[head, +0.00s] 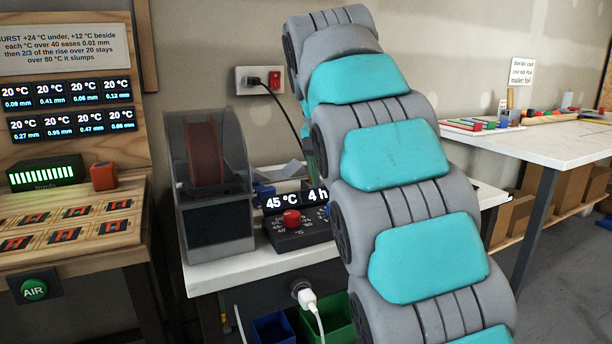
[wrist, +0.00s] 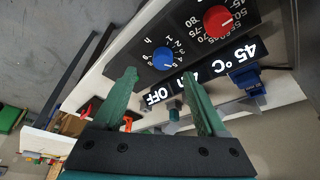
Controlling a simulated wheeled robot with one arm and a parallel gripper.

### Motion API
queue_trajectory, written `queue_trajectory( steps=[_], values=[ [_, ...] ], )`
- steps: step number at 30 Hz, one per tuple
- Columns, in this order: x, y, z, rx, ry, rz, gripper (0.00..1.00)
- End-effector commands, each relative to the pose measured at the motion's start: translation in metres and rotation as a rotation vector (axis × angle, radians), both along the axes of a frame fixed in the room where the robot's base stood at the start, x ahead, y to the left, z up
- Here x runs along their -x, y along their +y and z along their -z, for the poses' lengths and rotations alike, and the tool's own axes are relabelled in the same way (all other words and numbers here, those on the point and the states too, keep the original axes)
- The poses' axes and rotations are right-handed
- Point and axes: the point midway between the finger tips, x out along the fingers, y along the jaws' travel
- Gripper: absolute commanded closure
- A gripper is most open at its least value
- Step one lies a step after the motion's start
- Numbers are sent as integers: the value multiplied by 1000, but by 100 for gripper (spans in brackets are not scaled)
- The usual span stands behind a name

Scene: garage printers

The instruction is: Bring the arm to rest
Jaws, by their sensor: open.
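My arm (head: 395,160), grey and teal, stands raised across the head view, leaning up to the left from the lower right. My gripper (wrist: 158,76) shows in the wrist view as two green fingers, spread apart with nothing between them. In the head view it is mostly or wholly hidden by the arm. Beyond the fingertips is the black control box (head: 300,232), with a red knob (wrist: 217,21), a blue knob (wrist: 164,58) and displays reading 45 °C and OFF. In the head view the arm covers the box's right part. I cannot tell whether the fingers touch the box.
A clear-sided dryer box with a reddish spool (head: 205,150) stands left of the control box on a white table (head: 215,277). A wooden board bench (head: 60,250) is at left. Another white table (head: 560,145) stands at right. Bare floor (head: 560,270) shows at lower right.

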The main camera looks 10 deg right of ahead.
Motion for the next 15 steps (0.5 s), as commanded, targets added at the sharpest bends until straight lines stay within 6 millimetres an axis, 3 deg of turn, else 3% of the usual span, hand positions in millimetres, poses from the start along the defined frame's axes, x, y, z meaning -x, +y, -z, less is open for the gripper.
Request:
queue_trajectory(
  steps=[5,15],
  values=[
    [33,-12,20,3,64,-35,26],
    [125,-31,89,-16,224,-152,26]
  ],
)
